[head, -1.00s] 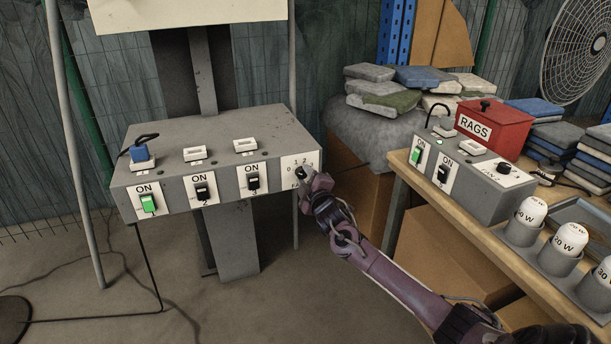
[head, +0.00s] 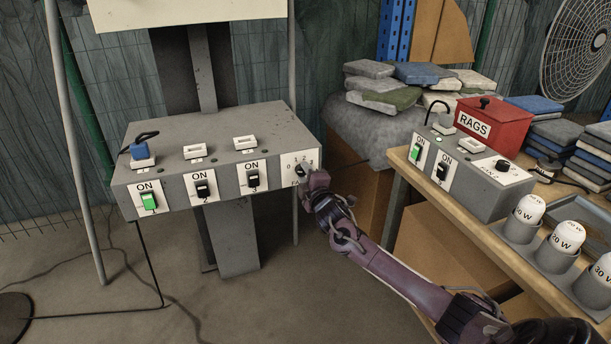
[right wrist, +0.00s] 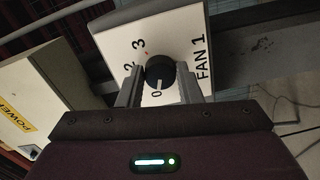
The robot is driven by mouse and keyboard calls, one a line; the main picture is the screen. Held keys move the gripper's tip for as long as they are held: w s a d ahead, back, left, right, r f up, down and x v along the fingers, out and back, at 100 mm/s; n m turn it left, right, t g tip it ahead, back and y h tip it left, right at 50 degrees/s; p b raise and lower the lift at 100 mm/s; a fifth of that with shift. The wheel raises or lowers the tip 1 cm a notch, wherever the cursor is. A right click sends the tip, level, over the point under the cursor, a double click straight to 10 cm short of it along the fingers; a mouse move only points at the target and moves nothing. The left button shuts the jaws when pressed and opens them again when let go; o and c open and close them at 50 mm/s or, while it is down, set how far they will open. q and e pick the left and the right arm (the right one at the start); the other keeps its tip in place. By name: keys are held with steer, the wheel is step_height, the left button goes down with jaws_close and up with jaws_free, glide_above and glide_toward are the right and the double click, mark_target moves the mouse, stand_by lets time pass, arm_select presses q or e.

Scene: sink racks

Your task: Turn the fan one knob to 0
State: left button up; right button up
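The fan one knob (right wrist: 160,73) is a round black dial on a white plate (right wrist: 190,28) marked FAN 1, with the numbers 0, 2 and 3 readable. A pale mark on the knob faces the 0 in the right wrist view. In the head view, my right gripper (head: 304,174) is at the right end of the grey switch box (head: 225,130) and mostly hides the knob. My left gripper is out of view.
The grey box also has several rocker switches, the leftmost green (head: 149,202), and a blue plug (head: 139,151). To the right, a wooden bench (head: 440,208) holds a second switch box (head: 490,196), a red RAGS box (head: 493,124) and bulbs.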

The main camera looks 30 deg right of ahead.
steer(key=o, duration=0.5)
steer(key=shift+c, duration=0.2)
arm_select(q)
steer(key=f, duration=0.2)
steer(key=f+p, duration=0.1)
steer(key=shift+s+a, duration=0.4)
arm_select(e)
steer(key=v, duration=0.7)
steer(key=shift+s, duration=0.35)
